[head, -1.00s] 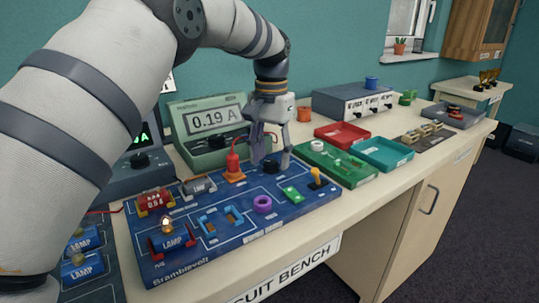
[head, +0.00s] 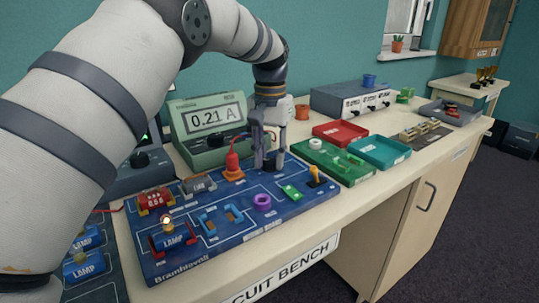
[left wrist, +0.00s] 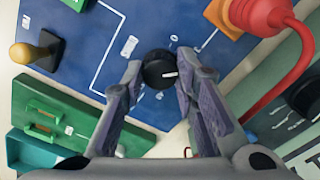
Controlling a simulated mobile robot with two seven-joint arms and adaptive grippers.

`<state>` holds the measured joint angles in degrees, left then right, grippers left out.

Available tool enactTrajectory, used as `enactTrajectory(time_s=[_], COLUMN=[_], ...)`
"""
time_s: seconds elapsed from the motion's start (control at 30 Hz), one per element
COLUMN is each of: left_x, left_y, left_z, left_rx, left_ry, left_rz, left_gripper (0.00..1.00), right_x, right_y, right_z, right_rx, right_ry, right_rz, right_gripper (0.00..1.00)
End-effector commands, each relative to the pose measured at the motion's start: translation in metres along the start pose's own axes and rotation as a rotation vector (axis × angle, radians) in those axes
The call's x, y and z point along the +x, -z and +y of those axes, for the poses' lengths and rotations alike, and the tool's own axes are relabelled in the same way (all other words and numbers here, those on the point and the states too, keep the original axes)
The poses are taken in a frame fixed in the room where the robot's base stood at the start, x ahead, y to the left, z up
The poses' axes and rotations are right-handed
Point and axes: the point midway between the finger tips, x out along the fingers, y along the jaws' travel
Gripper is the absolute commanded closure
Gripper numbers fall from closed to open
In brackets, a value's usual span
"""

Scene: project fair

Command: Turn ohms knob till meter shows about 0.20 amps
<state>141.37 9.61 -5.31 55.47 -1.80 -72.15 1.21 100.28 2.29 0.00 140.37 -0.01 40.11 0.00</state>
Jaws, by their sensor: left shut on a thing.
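The green meter (head: 208,127) stands at the back of the blue circuit board (head: 235,243) and its display reads 0.21 A. The black ohms knob (left wrist: 158,70) with a white pointer line sits on the board in the left wrist view. My left gripper (head: 268,163) points down at the board's back edge and is shut on this knob. In the left wrist view its fingertips (left wrist: 162,72) touch the knob from both sides. In the head view the fingers largely hide the knob. My right gripper is not in view.
A red plug (head: 232,162) with a red lead stands just left of the gripper. A yellow-topped switch (head: 314,177), a purple ring (head: 262,203) and a lit lamp (head: 166,222) are on the board. A green board (head: 340,170) lies close on the right, beside red and teal trays.

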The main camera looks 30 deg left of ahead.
Motion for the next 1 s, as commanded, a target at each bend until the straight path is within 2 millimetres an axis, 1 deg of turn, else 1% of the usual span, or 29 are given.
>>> enactTrajectory(time_s=[0.1, 0.13, 0.2, 0.47, 0.57, 0.67, 0.8, 0.9, 1.0], left_x=[0.000, 0.000, 0.000, 0.000, -0.008, -0.031, -0.072, -0.098, -0.110], left_y=[0.001, 0.001, 0.001, 0.001, 0.001, 0.002, 0.002, 0.001, 0.002], left_z=[0.000, 0.000, 0.000, 0.000, 0.000, 0.000, 0.000, 0.000, 0.000], left_rx=[0.001, 0.001, 0.001, 0.001, 0.002, 0.002, 0.001, 0.001, 0.001], left_ry=[0.001, 0.001, 0.000, 0.000, 0.000, 0.000, 0.000, 0.000, 0.001], left_rz=[0.001, 0.001, 0.001, 0.001, 0.005, 0.009, 0.009, 0.007, 0.004], left_gripper=[1.00, 0.66, 0.53, 0.53, 0.53, 0.53, 0.53, 0.53, 0.53], right_x=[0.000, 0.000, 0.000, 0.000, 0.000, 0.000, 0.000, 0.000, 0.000], right_y=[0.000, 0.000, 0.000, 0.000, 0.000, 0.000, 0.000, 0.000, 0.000], right_z=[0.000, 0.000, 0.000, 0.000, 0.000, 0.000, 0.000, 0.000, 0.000], right_rx=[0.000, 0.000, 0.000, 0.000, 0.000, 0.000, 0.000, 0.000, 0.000], right_ry=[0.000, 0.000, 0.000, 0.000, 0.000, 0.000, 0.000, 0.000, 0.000], right_rz=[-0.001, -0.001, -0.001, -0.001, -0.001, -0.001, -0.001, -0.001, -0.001], right_gripper=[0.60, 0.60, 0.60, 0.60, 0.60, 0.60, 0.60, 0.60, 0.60])
